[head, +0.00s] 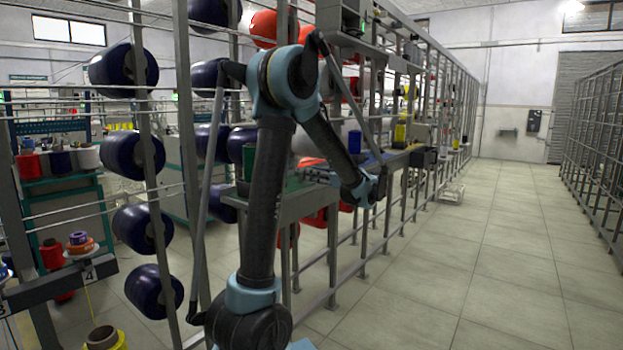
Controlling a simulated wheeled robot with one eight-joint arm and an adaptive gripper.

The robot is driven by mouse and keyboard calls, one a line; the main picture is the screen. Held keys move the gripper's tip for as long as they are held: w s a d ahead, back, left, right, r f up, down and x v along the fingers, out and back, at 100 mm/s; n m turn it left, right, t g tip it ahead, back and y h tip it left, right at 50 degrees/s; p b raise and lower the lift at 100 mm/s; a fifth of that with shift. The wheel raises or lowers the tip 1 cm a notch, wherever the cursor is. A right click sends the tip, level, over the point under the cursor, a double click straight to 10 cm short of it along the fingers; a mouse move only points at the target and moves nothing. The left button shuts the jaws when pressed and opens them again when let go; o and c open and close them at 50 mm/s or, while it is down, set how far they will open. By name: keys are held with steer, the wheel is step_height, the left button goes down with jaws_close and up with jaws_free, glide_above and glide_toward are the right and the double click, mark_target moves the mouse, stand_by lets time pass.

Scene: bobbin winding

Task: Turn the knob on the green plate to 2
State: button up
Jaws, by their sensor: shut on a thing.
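My arm reaches from the lower middle up and over to the machine's bench in the head view. My gripper (380,184) is small and dark at the arm's end, at the front edge of the bench. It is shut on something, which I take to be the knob. The knob itself and any numbers around it are too small or hidden to make out, so its setting cannot be read. I cannot clearly pick out the green plate.
A long metal frame carries large dark blue spools (134,155). A blue spool (355,142) and a yellow one (400,133) stand on the bench. A yellow cone (103,340) is at the lower left. The tiled aisle (470,250) at right is clear.

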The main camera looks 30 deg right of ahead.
steer(key=shift+d+m, duration=0.2)
steer(key=shift+m, duration=5.4)
steer(key=o, duration=1.1)
steer(key=shift+c, duration=0.2)
steer(key=v, duration=0.8)
